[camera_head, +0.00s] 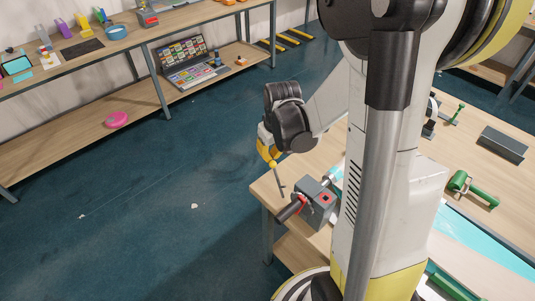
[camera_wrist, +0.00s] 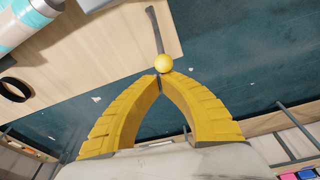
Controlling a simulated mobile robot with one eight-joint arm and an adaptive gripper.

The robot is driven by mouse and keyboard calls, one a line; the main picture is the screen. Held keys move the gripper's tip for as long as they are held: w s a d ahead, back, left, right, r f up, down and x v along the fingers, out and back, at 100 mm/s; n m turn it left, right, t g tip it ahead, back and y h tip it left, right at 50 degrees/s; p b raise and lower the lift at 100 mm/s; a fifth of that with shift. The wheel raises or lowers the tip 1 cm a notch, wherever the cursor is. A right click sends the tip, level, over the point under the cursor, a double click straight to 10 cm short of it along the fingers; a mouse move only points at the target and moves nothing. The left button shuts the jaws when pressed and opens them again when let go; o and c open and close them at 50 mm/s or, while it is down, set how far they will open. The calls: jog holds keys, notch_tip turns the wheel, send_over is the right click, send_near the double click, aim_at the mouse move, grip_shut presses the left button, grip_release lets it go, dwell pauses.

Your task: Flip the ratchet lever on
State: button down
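The ratchet lever shows in the wrist view as a dark thin rod (camera_wrist: 155,30) with a yellow ball knob (camera_wrist: 163,63) at its end. In the head view the thin lever (camera_head: 280,183) hangs down from my gripper's tip, beside a grey block (camera_head: 315,204) with a red-marked face at the table's near-left corner. My gripper (camera_wrist: 159,80) has two yellow ribbed fingers whose tips come together right at the knob. The knob looks just beyond the tips, not clearly between them; I cannot tell whether they touch. The gripper also shows in the head view (camera_head: 269,152).
A teal and white cylinder (camera_wrist: 22,22) and a black ring (camera_wrist: 15,88) are near the gripper. Green tools (camera_head: 474,190) and a dark box (camera_head: 502,145) are on the same wooden table. A long shelf table (camera_head: 90,62) stands across the open floor (camera_head: 150,200).

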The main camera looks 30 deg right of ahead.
jog(key=s+t, duration=0.1)
jog(key=s+r+t, duration=0.1)
jog(key=s, duration=0.2)
jog(key=shift+d+r+t+b, duration=0.25)
jog(key=shift+d+t+b, duration=0.1)
jog(key=shift+t, duration=0.05)
jog(key=shift+r+p, duration=0.65)
jog(key=shift+r, duration=0.15)
jog(key=shift+w, duration=0.1)
notch_tip(320, 180, up, 9)
jog(key=p, duration=0.3)
jog(key=shift+s+r, duration=0.2)
